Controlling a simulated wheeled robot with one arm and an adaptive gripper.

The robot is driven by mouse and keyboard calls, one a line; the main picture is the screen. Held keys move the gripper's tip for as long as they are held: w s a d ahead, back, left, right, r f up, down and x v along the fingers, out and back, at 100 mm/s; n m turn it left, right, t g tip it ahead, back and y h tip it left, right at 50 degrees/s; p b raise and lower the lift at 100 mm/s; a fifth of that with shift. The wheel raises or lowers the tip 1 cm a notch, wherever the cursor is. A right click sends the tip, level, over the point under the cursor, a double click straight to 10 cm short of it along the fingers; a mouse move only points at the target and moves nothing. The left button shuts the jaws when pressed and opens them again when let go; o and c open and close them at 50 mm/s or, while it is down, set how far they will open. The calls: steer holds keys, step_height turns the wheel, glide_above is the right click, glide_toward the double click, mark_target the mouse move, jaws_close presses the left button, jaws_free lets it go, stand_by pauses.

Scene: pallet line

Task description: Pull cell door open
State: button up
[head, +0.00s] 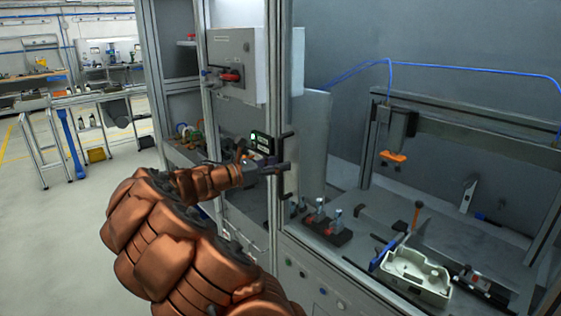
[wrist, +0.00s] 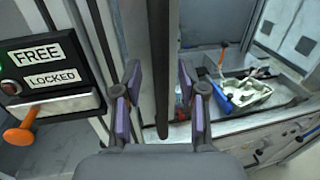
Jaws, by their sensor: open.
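The cell door (head: 273,85) has a grey metal frame and looks shut, though its edge is partly hidden by my arm. Its dark vertical handle (head: 288,184) stands out from the frame. In the wrist view the handle (wrist: 158,45) runs as a dark bar between my two fingers. My gripper (head: 284,168) is at the handle's height in the head view. It also shows in the wrist view (wrist: 160,72), open, with a visible gap on each side of the bar. I cannot tell how deep the bar sits between the fingers.
A lock box with FREE and LOCKED labels (wrist: 40,66) and an orange lever (wrist: 21,136) is left of the handle. Inside the cell are a pale casting (head: 415,275), clamps (head: 325,222) and tools. A grey switch cabinet (head: 232,60) is above. Open floor (head: 60,240) is at left.

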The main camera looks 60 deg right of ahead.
steer(key=shift+s+d, duration=0.2)
steer(key=shift+d, duration=0.15)
jaws_close()
stand_by(0.6)
